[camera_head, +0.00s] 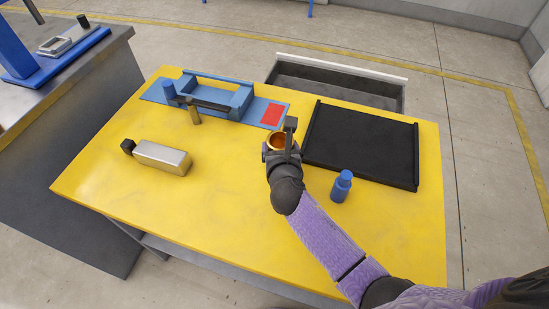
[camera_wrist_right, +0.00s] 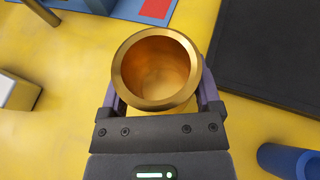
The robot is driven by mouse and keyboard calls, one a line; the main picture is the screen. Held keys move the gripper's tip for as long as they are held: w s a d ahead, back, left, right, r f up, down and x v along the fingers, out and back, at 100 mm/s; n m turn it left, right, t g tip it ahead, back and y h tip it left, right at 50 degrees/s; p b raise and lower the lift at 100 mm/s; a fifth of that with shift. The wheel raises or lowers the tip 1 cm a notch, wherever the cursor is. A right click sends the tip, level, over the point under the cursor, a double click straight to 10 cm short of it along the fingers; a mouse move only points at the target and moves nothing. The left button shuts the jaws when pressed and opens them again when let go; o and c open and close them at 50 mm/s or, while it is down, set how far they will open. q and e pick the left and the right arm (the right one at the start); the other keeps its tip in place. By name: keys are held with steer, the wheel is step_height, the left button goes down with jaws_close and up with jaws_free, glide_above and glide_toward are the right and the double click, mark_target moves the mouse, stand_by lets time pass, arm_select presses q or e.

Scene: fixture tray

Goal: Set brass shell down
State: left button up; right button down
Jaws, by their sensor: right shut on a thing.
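The brass shell (camera_head: 276,142) is a hollow, shiny, gold-coloured cup with its open mouth up. My right gripper (camera_head: 279,152) is shut around it near the middle of the yellow table. In the right wrist view the shell (camera_wrist_right: 157,68) sits between the two fingers of my right gripper (camera_wrist_right: 160,95), and its round rim and inside wall show. I cannot tell whether its base touches the table. My left gripper is not in view.
A blue fixture (camera_head: 243,99) with a red patch (camera_head: 272,115) lies behind the shell. A metal block (camera_head: 162,156) lies at left. The yellow table (camera_head: 210,225) is clear at front left.

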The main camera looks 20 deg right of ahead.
step_height(320, 180, down, 4)
steer(key=shift+f+b, duration=0.2)
steer(key=shift+b, duration=1)
steer(key=shift+r, duration=0.25)
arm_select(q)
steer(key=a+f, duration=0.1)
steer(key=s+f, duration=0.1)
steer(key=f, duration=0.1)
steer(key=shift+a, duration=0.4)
arm_select(e)
steer(key=shift+f, duration=0.1)
jaws_free()
steer(key=p+v, duration=0.5)
steer(key=v, duration=0.6)
steer(key=shift+s+r+p, duration=0.2)
steer(key=shift+r+p, duration=0.05)
steer(key=shift+p, duration=0.05)
steer(key=shift+s+a, duration=0.1)
steer(key=shift+s, duration=0.1)
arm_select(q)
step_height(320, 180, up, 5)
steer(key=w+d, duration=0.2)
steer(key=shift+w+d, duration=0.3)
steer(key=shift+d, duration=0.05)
